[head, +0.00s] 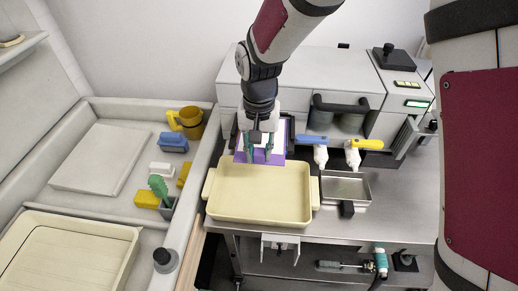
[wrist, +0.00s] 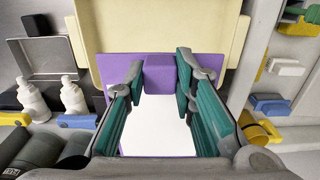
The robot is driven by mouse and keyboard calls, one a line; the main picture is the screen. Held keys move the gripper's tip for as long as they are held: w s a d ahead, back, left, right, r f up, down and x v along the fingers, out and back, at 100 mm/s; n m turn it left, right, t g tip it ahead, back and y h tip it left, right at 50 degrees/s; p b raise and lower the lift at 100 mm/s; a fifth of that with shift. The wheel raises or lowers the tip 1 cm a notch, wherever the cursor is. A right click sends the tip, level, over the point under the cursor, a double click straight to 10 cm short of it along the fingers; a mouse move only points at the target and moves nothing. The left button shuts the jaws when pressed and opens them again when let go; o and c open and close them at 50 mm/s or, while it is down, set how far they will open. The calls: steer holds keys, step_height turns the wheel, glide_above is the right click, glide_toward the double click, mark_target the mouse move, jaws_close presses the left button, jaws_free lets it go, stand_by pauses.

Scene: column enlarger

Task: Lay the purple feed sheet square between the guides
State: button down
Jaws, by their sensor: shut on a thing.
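The purple feed sheet (head: 276,158) lies in front of the grey machine, just behind the cream tray. In the wrist view the sheet (wrist: 208,64) has a purple border, a white middle and a raised purple block. My gripper (head: 259,154) points down over the sheet. In the wrist view its teal fingers (wrist: 160,72) are shut on the purple block, one on each side. A dark frame edge shows beside the sheet in the head view; I cannot tell the guides clearly. Whether the sheet rests flat or hangs just above the surface cannot be told.
The cream tray (head: 260,222) stands close in front of the sheet. A small metal tray (head: 345,188) and two white bottles with blue (head: 313,139) and yellow (head: 364,143) tops are to the right. The grey machine (head: 330,65) stands behind.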

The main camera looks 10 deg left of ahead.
steer(key=shift+f, duration=0.35)
stand_by(0.4)
steer(key=c, duration=1.2)
jaws_free()
steer(key=shift+c, duration=0.2)
steer(key=shift+r+p, duration=1.2)
steer(key=shift+r, duration=2.75)
step_height(320, 180, up, 12)
